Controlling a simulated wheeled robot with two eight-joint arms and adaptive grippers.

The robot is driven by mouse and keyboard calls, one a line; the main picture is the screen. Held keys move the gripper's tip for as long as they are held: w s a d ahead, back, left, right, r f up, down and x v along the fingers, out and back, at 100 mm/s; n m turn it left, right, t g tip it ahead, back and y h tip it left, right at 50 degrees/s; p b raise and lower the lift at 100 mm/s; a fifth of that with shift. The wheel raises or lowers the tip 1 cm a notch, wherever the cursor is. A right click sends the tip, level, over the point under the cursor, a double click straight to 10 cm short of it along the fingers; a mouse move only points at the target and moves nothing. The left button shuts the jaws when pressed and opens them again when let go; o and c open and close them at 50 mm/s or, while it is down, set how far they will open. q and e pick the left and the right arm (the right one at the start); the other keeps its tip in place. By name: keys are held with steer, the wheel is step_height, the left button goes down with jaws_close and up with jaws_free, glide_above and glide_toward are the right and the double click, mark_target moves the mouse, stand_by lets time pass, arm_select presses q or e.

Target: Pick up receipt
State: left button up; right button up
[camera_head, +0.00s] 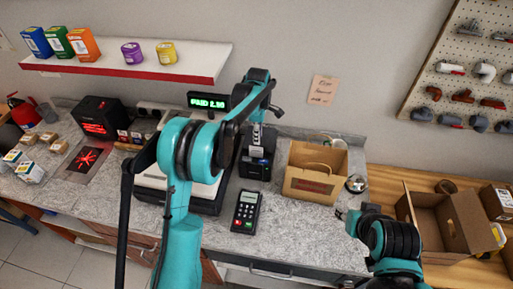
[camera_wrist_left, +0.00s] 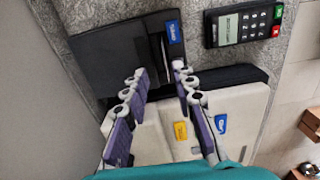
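The dark receipt printer (camera_head: 256,167) stands on the counter, with a small pale paper, apparently the receipt (camera_head: 257,152), at its top. In the left wrist view the printer (camera_wrist_left: 105,52) has a slot with a thin pale strip (camera_wrist_left: 164,48) showing, seen nearly edge-on. My left gripper (camera_head: 257,133) is above the printer, pointing down. In the wrist view its fingers (camera_wrist_left: 160,71) are apart, with nothing clearly between them, close to the slot. My right gripper (camera_head: 341,214) is low at the counter's front edge, mostly hidden by its own arm.
A card terminal (camera_head: 245,211) lies right of the register (camera_head: 152,190). A cardboard box (camera_head: 316,183) and a metal bell (camera_head: 356,183) stand right of the printer. A green display (camera_head: 207,102) is behind. An open carton (camera_head: 447,226) sits at right.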

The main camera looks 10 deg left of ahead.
mark_target(256, 147)
arm_select(q)
steer(key=f, duration=0.7)
steer(key=shift+s+a, duration=0.25)
steer(key=shift+s, duration=0.1)
jaws_close()
